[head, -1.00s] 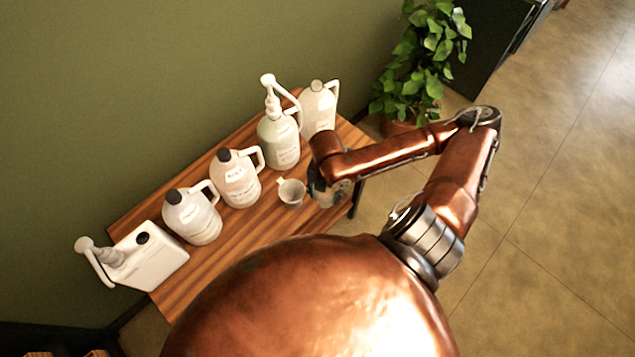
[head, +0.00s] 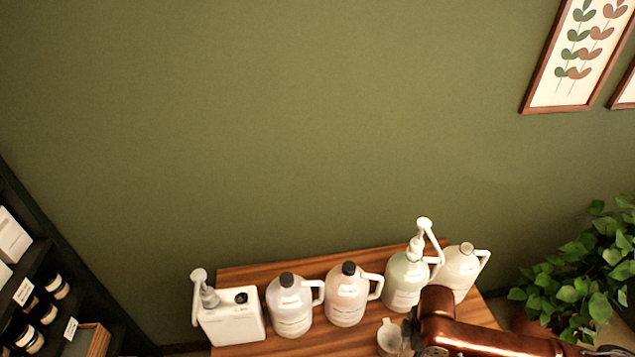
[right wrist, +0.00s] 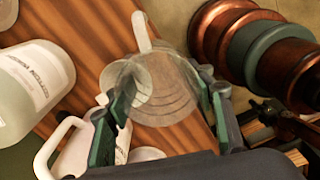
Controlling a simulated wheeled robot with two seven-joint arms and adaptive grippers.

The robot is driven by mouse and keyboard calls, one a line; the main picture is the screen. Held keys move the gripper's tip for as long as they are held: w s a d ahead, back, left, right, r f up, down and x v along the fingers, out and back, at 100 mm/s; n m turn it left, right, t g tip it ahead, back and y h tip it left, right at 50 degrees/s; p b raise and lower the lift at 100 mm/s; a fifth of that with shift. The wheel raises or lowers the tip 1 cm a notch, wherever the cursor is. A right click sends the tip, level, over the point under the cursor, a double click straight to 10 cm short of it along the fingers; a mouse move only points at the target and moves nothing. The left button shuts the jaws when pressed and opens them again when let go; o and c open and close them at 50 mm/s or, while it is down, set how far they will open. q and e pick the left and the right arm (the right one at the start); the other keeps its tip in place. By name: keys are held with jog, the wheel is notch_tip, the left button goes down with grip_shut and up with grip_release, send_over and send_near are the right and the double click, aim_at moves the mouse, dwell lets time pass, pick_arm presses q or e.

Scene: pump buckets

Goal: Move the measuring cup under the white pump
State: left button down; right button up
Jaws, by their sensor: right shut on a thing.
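The clear measuring cup (head: 390,338) is at the front of the wooden table in the head view, before the green-tinted pump bottle. In the right wrist view the see-through cup (right wrist: 165,95) fills the space between my fingers, its white handle pointing up. My right gripper (right wrist: 166,103) is shut on the cup. In the head view, my right arm hides part of the table beside the cup. The white pump (head: 203,288) sits on the boxy white canister (head: 232,325) at the table's left end, well left of the cup. My left gripper is out of view.
Between canister and cup stand two capped jugs, one grey-white (head: 290,308) and one pinkish (head: 346,297). A plant (head: 585,285) is at right, shelves at left.

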jog(key=w+a+r+m+b, duration=0.4)
jog(key=a+m, duration=0.4)
jog(key=m, duration=0.7)
jog(key=shift+w+r+m, duration=0.4)
jog(key=shift+w+r, duration=0.35)
jog(key=shift+w, duration=0.35)
jog(key=shift+d, duration=0.1)
